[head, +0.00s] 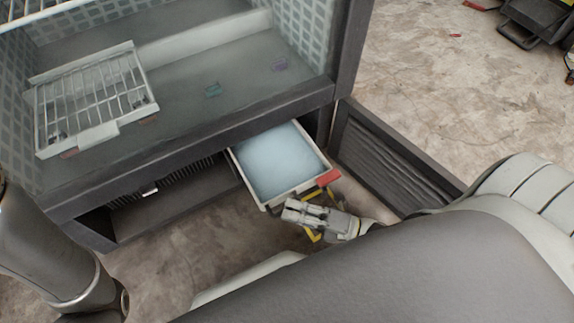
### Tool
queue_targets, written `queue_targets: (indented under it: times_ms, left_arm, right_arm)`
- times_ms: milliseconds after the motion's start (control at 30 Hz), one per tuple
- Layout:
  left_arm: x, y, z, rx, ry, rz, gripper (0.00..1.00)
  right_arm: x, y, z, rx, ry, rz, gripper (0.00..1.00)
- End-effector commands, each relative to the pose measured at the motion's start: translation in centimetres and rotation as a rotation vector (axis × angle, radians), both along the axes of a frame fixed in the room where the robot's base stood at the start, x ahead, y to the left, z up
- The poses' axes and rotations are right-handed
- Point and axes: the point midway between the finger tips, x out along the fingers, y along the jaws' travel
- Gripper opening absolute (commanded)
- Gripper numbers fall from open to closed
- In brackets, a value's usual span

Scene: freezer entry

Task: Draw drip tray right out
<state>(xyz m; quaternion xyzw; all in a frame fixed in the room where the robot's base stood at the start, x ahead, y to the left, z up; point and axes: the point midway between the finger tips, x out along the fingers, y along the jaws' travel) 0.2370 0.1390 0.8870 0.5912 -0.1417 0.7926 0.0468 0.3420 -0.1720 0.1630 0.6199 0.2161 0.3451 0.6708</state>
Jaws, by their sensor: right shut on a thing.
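The drip tray (322,160) is a shallow, pale-rimmed tray with a light blue surface inside. It sticks partly out of the low opening under the freezer floor, and its back end is hidden under the dark front sill. A red patch (328,178) marks its front right corner. My right gripper (309,221) is at the front edge of the tray, shut on it; the exact contact is partly hidden by the gripper itself. My left arm comes in at the lower left, and its gripper is out of the picture.
A wire rack (92,100) lies on the freezer floor (215,75) at the left. A dark slatted panel (392,160) stands close to the right of the tray. The low compartment left of the tray is open. Concrete floor (185,225) shows in front.

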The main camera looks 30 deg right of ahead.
Motion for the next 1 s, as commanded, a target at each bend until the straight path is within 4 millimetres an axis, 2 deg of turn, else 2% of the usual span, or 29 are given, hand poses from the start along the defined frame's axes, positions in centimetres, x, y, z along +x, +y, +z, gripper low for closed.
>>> queue_targets:
  times_ms: [367, 400, 533, 867, 1000]
  left_arm:
    - [0.1, 0.0, 0.0, 0.001, 0.002, -0.001, 0.40]
    - [0.1, 0.0, 0.0, 0.001, 0.002, -0.001, 0.40]
    - [0.1, 0.0, 0.0, 0.001, 0.002, -0.001, 0.40]
    - [-0.1, 0.0, 0.0, 0.000, -0.002, 0.000, 0.40]
    - [-0.1, 0.0, 0.0, 0.000, -0.002, 0.000, 0.40]
  right_arm:
    - [-0.2, -0.1, -0.1, -0.001, 0.001, -0.002, 0.00]
    - [-0.2, -0.1, -0.1, -0.002, 0.002, -0.002, 0.15]
    - [-0.2, -0.1, -0.1, -0.001, 0.001, -0.002, 0.32]
    - [-0.3, -0.2, -0.1, -0.001, 0.001, -0.001, 0.32]
    - [-1.2, -1.1, -0.3, -0.002, 0.002, 0.000, 0.32]
